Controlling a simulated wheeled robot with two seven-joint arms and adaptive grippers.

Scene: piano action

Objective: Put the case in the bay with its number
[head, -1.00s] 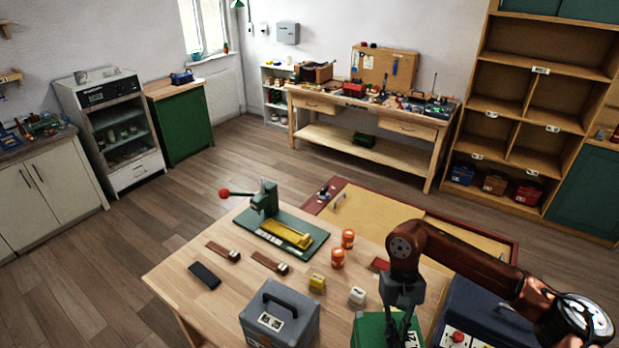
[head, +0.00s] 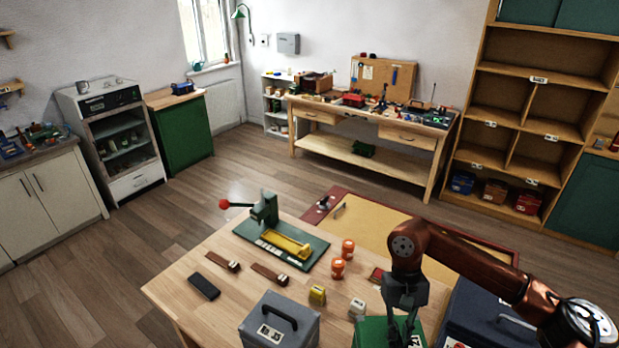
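A grey case (head: 283,318) with a dark handle on top and a white number label stands at the table's front edge; the number is too small to read. A green case (head: 368,335) stands right of it, partly hidden by my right gripper (head: 401,332), which points down over it. I cannot tell whether the fingers are open, shut or touching it. A dark blue case (head: 480,310) is farther right behind my arm. The wooden shelf unit (head: 521,130) at back right has bays with small white labels. My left gripper is not in view.
On the table (head: 195,315) are a green press (head: 265,215), orange jars (head: 338,267), yellow and white blocks (head: 317,295), straps and a black slab (head: 204,286). Blue, brown and red cases (head: 495,190) fill low bays; upper bays look empty. A workbench (head: 365,165) stands behind; the floor at left is clear.

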